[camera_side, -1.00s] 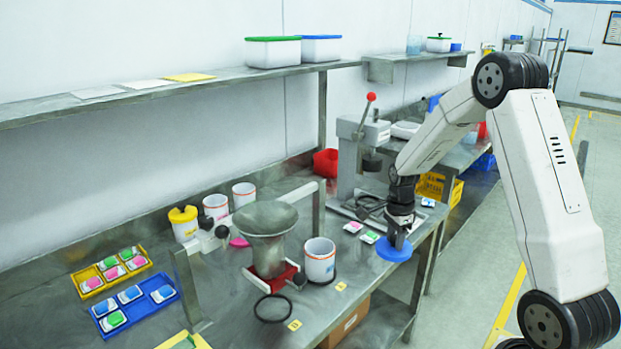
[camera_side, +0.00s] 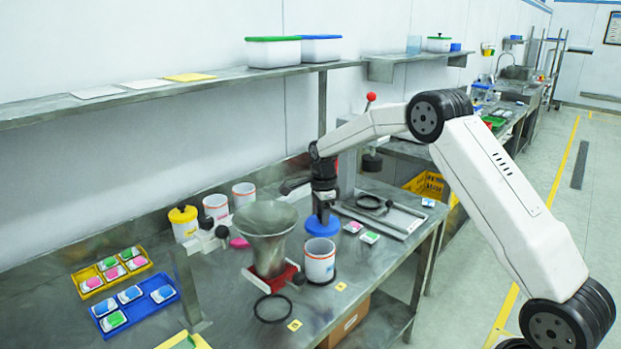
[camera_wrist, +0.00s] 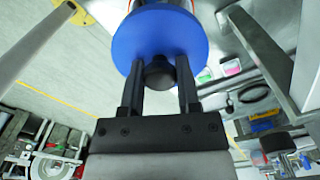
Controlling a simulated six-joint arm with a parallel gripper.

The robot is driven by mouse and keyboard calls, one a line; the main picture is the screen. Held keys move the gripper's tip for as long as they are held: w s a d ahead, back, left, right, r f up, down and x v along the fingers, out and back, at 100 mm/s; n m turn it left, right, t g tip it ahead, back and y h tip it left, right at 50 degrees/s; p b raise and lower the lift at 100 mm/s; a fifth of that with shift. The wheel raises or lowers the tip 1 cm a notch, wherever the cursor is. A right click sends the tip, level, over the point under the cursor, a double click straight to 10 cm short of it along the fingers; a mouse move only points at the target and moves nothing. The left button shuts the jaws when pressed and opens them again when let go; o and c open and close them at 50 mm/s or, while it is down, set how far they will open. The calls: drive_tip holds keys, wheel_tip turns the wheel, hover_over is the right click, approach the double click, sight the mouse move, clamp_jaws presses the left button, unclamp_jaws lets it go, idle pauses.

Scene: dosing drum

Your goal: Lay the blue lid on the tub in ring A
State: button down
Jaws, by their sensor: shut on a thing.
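The blue lid (camera_side: 322,227) hangs level below my gripper (camera_side: 323,203), above and just behind the white tub (camera_side: 320,264) with orange bands. In the wrist view my gripper (camera_wrist: 160,70) is shut on the lid's dark knob, and the blue disc (camera_wrist: 158,33) spreads beyond the fingers. The tub stands open on the bench in a dark ring (camera_side: 333,279), right of the metal funnel. An empty dark ring (camera_side: 272,308) lies in front of the funnel. The yellow tags (camera_side: 341,286) and (camera_side: 295,325) beside the rings are too small to read.
The funnel (camera_side: 267,230) and its frame stand close left of the tub. A yellow-lidded tub (camera_side: 184,224) and two white tubs stand behind. The press with a red knob (camera_side: 371,97) is behind my arm. Yellow and blue trays (camera_side: 135,307) of packets lie left.

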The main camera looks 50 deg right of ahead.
sight(320, 224)
drive_tip(key=shift+w+a, duration=0.25)
drive_tip(key=shift+f, duration=0.1)
drive_tip(key=shift+f, duration=2.75)
drive_tip(key=shift+f, duration=0.5)
idle(1.3)
idle(0.3)
unclamp_jaws()
idle(0.3)
drive_tip(key=shift+r, duration=0.25)
drive_tip(key=shift+r, duration=3.25)
